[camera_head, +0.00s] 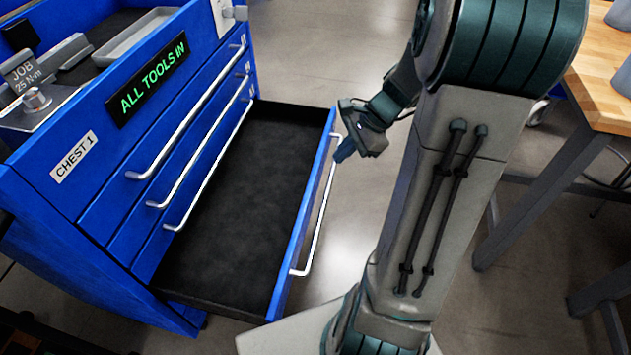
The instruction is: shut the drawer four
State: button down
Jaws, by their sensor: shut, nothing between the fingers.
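The open drawer (235,190) is the lowest of the blue chest, below three shut drawers, so it is the fourth down. It is pulled far out to the right, and its dark-lined inside looks empty. Its blue front (303,215) carries a silver bar handle (319,220) on the outer side. My gripper (344,150) is shut and empty, just outside the drawer front near the far end of the handle. Its tips point toward the front; I cannot tell whether they touch it.
The blue chest (75,205) has a "CHEST 1" label and an "ALL TOOLS IN" sign (147,80). A torque device (37,98) and a grey tray (135,35) sit on top. A wooden workbench (598,85) stands at the right. Bare floor (320,50) lies beyond the drawer.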

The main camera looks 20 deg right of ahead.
aim_at(313, 189)
jog(key=w+d+f+m+t+y+b, duration=0.1)
jog(key=d+f+m+b, duration=0.3)
jog(key=f, duration=0.3)
jog(key=w+d+f+m+t+y+b, duration=0.1)
jog(key=w+d+f+m+t+b, duration=0.2)
jog(key=f, duration=0.5)
jog(key=shift+g, duration=0.7)
jog(key=b+x, duration=0.1)
jog(key=x, duration=0.2)
jog(key=b+x, duration=0.1)
jog(key=x, duration=0.1)
jog(key=s+f+b+x, duration=0.1)
jog(key=x, duration=0.2)
jog(key=shift+w+d+f+b, duration=0.15)
jog(key=shift+w+f+b, duration=0.05)
jog(key=shift+f+b, duration=0.1)
jog(key=shift+w+a+r, duration=0.15)
jog(key=shift+w+a, duration=0.6)
jog(key=shift+a, duration=0.3)
jog(key=shift+w+a+r+b, duration=0.1)
jog(key=shift+w+a+b, duration=0.3)
jog(key=shift+a, duration=0.2)
